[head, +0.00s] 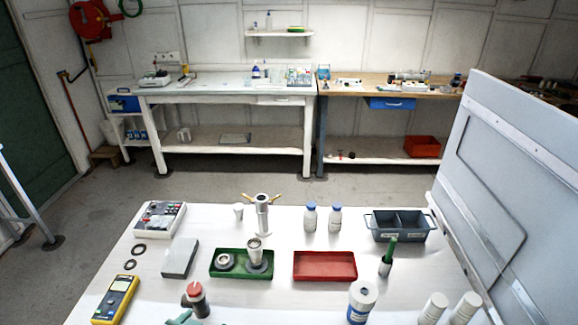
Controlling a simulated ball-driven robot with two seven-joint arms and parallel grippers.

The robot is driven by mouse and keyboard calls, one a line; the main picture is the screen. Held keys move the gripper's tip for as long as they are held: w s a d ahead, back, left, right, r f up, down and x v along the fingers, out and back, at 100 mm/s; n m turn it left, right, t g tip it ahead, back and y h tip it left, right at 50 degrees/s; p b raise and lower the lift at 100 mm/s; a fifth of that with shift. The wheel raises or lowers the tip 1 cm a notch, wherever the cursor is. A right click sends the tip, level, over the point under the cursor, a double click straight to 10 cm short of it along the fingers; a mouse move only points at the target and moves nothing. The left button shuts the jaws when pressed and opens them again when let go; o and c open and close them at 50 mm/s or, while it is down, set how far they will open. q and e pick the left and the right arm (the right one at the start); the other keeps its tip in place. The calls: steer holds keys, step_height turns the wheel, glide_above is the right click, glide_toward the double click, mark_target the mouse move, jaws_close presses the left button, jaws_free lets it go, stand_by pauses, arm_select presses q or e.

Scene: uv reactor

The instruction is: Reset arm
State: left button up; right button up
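Neither of my grippers shows in the head view, so I cannot see what they hold. The white work table (210,222) fills the lower middle. A green tray (225,273) holds a grey ring-shaped part and an upright metal piece with a round base. A red tray (325,266) beside it looks empty. Behind the trays stands a pale cylindrical fitting (262,214) with brass side arms.
A large grey panel (500,190) rises at the right. Two white cylinders (449,307) stand front right.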

arm_select(q)
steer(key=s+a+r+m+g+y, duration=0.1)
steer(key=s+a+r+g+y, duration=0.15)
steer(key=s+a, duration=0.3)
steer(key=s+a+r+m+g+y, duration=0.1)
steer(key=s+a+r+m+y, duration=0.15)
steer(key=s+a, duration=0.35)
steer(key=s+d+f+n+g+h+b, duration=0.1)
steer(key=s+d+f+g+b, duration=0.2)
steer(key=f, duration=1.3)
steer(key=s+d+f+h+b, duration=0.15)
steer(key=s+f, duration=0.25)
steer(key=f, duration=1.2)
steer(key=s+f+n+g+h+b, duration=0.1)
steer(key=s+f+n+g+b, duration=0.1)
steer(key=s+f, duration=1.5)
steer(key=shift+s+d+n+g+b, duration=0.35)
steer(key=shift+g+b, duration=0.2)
steer(key=shift+b, duration=0.4)
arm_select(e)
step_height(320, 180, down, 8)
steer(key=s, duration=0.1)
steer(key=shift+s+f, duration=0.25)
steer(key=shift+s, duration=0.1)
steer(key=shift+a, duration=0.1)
